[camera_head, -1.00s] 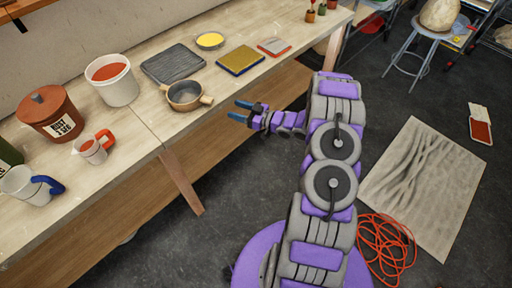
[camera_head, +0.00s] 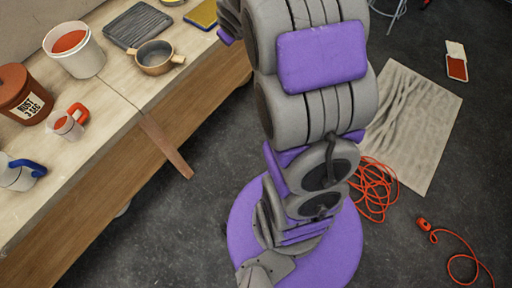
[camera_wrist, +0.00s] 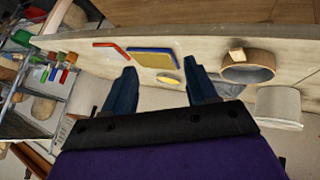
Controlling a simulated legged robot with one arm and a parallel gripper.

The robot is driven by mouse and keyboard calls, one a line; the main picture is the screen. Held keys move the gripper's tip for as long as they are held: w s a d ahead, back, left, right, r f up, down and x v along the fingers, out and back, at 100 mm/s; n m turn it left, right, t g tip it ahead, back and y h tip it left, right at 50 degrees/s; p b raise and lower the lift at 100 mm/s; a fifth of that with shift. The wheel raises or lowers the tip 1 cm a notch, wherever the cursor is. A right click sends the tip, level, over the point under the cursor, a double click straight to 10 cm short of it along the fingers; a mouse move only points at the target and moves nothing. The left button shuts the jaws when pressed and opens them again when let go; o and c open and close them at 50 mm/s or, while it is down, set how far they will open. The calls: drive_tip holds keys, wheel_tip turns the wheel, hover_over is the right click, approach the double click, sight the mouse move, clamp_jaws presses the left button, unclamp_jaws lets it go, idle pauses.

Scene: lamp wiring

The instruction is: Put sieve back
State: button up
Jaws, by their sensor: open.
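A round, tan, pan-like vessel with short side handles (camera_head: 156,57), which I take for the sieve, sits upright on the workbench (camera_head: 98,140) near its front edge. It also shows at the right in the wrist view (camera_wrist: 248,70). My gripper (camera_wrist: 160,84) is open, with its two dark blue fingers apart and nothing held between them. In the wrist view the vessel is to the right of the fingers, apart from them. My gripper is out of sight in the head view, where my arm fills the upper middle.
On the bench are a white bucket (camera_head: 76,52), a rust-coloured pot (camera_head: 24,94), a small cup with red handle (camera_head: 68,124), a blue-handled mug (camera_head: 18,172) and a ribbed grey slab (camera_head: 138,24). Orange cable (camera_head: 374,190) and a grey patterned sheet (camera_head: 415,125) lie on the floor.

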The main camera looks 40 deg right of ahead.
drive_tip(key=s+a+r+m+g+y, duration=0.1)
drive_tip(key=s+a, duration=0.5)
drive_tip(key=s, duration=0.7)
drive_tip(key=s+a+r+g+y, duration=0.1)
drive_tip(key=s+a+r+g, duration=0.2)
drive_tip(key=s, duration=1)
drive_tip(key=s+a+r+m+g, duration=0.1)
drive_tip(key=s+a+r+g, duration=0.1)
drive_tip(key=s+a+g, duration=0.3)
drive_tip(key=s+a, duration=0.4)
drive_tip(key=s, duration=0.3)
drive_tip(key=shift+s+m+y, duration=0.3)
drive_tip(key=shift+s+y, duration=0.1)
